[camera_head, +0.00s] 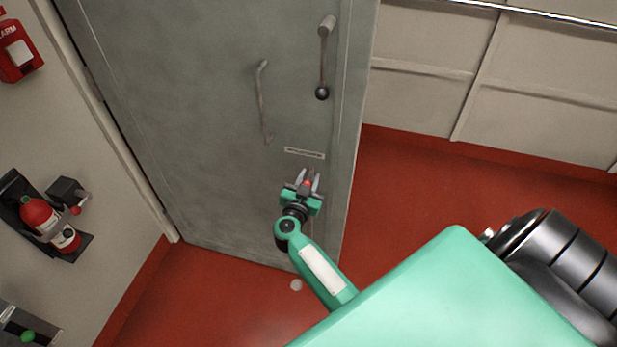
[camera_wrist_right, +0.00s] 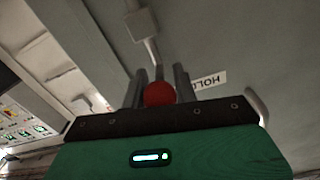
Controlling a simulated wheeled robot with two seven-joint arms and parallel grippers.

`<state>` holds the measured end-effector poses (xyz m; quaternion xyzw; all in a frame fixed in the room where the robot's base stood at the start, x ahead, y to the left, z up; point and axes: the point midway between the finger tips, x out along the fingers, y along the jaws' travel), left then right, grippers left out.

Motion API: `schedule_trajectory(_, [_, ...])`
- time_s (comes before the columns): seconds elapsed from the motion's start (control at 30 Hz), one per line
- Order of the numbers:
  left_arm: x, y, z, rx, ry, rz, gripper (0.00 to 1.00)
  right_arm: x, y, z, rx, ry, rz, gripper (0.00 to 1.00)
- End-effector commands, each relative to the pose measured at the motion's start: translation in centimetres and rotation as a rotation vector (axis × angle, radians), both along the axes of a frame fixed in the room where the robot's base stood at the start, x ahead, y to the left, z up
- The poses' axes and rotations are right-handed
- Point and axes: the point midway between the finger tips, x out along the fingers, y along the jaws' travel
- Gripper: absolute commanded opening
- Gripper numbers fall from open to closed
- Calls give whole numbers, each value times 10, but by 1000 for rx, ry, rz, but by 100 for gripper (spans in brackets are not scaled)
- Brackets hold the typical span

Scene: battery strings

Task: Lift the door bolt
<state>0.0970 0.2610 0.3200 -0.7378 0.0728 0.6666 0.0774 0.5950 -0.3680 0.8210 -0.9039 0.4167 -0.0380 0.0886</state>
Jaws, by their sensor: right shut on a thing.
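The grey door (camera_head: 210,110) stands at the back, with its free edge at the right. My right gripper (camera_head: 308,176) is low in front of the door, below a small label. Its fingers are shut on the red knob (camera_head: 307,183) of the door bolt. The red knob (camera_wrist_right: 159,94) also shows between the fingers in the right wrist view. Behind it, a pale rod (camera_wrist_right: 151,50) and bracket (camera_wrist_right: 142,21) show on the door surface. The rest of the bolt is hidden by the gripper. My left gripper is not in view.
A lever with a black ball (camera_head: 322,93) and a bent pull handle (camera_head: 261,95) are higher on the door. A fire extinguisher (camera_head: 40,216) and a red alarm box (camera_head: 17,50) are on the left wall. Red floor (camera_head: 420,190) is clear at the right.

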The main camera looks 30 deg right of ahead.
Motion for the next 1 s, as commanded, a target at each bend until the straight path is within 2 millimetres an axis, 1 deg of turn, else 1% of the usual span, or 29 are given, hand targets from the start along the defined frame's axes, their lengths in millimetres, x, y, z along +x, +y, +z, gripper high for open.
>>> schedule_trajectory(0.03, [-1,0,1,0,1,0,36,2,0,6,-4,-8,0,0])
schedule_trajectory(0.3, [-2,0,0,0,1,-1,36,2,0,7,-4,-11,0,0])
schedule_trajectory(0.33, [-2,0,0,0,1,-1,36,2,0,7,-4,-11,0,33])
schedule_trajectory(0.4, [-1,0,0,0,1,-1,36,2,0,7,-3,-12,0,46])
schedule_trajectory(0.43, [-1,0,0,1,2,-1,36,2,0,6,-3,-11,0,48])
schedule_trajectory(0.77, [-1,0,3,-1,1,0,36,-1,3,4,0,-4,0,48])
schedule_trajectory(0.9, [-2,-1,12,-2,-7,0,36,-13,16,6,0,-2,1,48])
schedule_trajectory(1.0, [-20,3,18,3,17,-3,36,-27,32,7,2,-1,1,48])
